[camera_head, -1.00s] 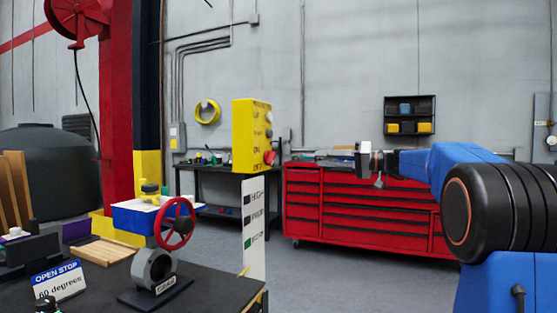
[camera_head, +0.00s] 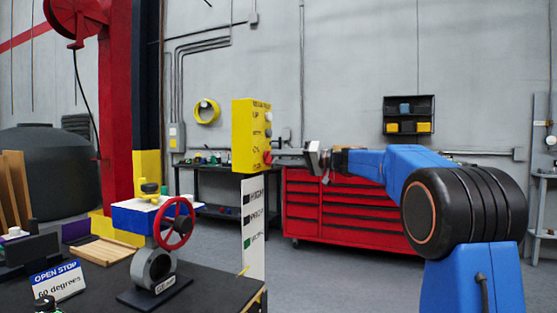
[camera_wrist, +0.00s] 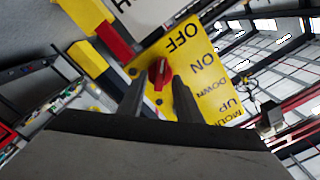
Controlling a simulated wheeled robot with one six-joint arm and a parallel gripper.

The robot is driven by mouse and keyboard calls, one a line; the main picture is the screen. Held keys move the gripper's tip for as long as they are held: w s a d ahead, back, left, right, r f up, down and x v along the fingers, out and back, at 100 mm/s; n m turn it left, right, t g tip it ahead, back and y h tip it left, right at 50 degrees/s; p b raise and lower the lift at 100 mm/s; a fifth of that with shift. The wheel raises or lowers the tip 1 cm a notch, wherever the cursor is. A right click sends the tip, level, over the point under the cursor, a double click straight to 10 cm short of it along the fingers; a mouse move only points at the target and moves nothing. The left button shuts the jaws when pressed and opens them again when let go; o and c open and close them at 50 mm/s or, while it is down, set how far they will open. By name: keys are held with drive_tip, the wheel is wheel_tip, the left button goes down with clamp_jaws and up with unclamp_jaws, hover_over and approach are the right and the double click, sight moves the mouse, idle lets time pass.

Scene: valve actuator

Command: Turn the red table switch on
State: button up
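The red switch (camera_head: 268,157) is a knob on the side of a yellow control box (camera_head: 246,133). In the wrist view the red switch (camera_wrist: 164,72) is seen on the yellow face, with OFF and ON lettering beside it. My gripper (camera_head: 281,156) is at the right side of the box, level with the switch. In the wrist view its two dark fingers (camera_wrist: 165,84) are apart, with the red switch between their tips. I cannot tell whether either finger touches it.
A white labelled panel (camera_head: 253,225) stands below the yellow box. A dark table (camera_head: 205,290) at the lower left holds a red handwheel (camera_head: 175,223) and a grey valve body (camera_head: 152,268). A red tool cabinet (camera_head: 345,215) is behind. Floor at the lower middle is clear.

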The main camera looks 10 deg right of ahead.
drive_tip(key=shift+w+a, duration=0.4)
drive_tip(key=shift+a, duration=0.1)
clamp_jaws()
